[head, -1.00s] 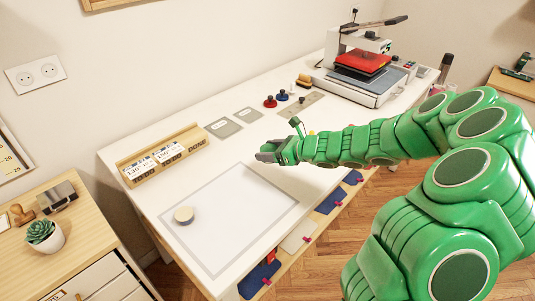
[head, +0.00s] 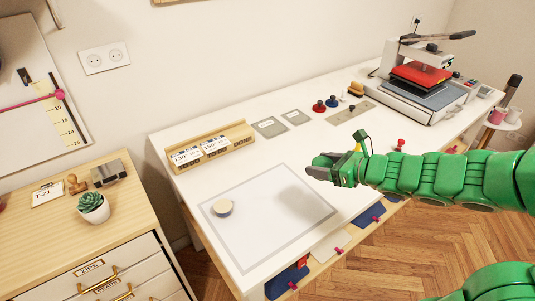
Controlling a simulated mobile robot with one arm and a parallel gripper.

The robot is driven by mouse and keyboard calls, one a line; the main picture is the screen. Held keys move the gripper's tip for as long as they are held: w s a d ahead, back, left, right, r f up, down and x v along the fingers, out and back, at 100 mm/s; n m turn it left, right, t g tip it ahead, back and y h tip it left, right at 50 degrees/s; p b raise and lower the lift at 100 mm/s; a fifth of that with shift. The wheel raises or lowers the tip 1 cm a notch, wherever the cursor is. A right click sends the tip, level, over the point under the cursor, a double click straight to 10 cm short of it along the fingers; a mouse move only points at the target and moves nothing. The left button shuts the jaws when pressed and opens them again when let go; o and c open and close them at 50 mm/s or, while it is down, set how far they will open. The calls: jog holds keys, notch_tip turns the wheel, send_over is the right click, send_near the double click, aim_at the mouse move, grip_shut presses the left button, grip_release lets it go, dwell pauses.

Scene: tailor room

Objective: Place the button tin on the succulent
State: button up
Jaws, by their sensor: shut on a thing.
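The succulent (head: 90,201), a green rosette in a white pot, stands on the wooden cabinet top at the left. My gripper (head: 318,168) is at the right of the white worktable, above the far right part of the outlined mat (head: 262,249). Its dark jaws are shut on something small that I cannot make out.
On the cabinet (head: 40,225), a wooden stamp (head: 76,184), a dark metal block (head: 110,174) and a T-21 card (head: 47,194) stand near the succulent. A wooden card rack (head: 210,150) edges the table. A heat press (head: 425,85) stands far right. A gap separates cabinet and table.

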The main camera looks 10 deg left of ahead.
jog(key=s+a+r+n+g+y, duration=0.1)
jog(key=a+r+n+g, duration=0.15)
jog(key=a, duration=1.15)
jog(key=s+a+r+n+g+y, duration=0.1)
jog(key=a+n+g, duration=0.25)
jog(key=a, duration=1.15)
jog(key=s+a+r+n+g+h, duration=0.1)
jog(key=s+a+r+n+g, duration=0.25)
jog(key=s+a, duration=0.75)
jog(key=s+a+r+n+g, duration=0.2)
jog(key=s+a+g, duration=0.2)
jog(key=s+a, duration=0.7)
send_over(86, 194)
jog(key=shift+t+h, duration=0.3)
jog(key=shift+t, duration=0.05)
notch_tip(86, 194, down, 10)
jog(key=shift+s+d+r, duration=0.15)
jog(key=shift+r, duration=0.1)
jog(key=shift+a+f, duration=0.25)
jog(key=shift+f, duration=0.1)
jog(key=shift+d+f, duration=0.1)
jog(key=shift+f, duration=1.4)
